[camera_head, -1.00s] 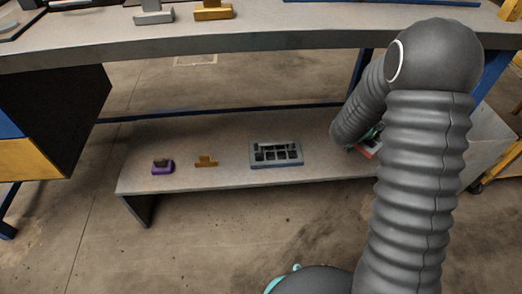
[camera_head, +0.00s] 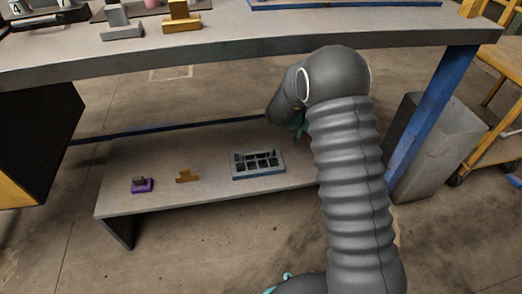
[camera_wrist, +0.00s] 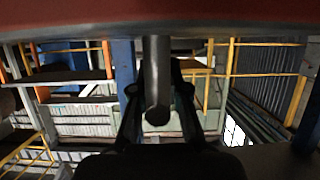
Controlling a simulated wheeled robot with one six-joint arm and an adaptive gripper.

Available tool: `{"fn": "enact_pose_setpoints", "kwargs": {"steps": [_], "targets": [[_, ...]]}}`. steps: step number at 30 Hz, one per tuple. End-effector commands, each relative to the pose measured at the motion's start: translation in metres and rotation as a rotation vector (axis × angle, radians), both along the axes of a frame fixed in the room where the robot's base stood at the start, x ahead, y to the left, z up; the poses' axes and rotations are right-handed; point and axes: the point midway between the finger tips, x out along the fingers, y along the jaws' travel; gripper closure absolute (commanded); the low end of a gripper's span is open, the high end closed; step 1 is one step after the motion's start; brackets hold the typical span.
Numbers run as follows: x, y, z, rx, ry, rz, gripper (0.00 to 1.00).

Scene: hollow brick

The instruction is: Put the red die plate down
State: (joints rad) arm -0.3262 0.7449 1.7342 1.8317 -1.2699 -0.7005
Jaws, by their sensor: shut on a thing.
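The red die plate (camera_wrist: 160,12) spans the top of the wrist view, seen close up from below. A grey post (camera_wrist: 157,75) hangs from it between the dark fingers of my gripper (camera_wrist: 158,95), which is shut on it. Only a small teal part of my gripper (camera_head: 299,125) shows there, over the right part of the low bench (camera_head: 210,205). I cannot tell whether the plate touches any surface.
A purple block (camera_head: 142,187), a yellow-brown block (camera_head: 187,177) and a blue-grey tray with dark openings (camera_head: 258,172) stand on the low bench. The workbench top (camera_head: 220,40) overhangs behind it. A blue leg (camera_head: 432,120) and a grey bin (camera_head: 428,150) stand at right.

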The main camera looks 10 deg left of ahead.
Motion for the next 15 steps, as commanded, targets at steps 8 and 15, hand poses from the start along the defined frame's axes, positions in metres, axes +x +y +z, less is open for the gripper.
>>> {"fn": "enact_pose_setpoints", "kwargs": {"steps": [8,15], "targets": [[0.000,0.001,-0.007,-0.002,-0.002,-0.004,1.00],[0.000,0.000,-0.041,-0.003,-0.001,-0.002,1.00]]}}
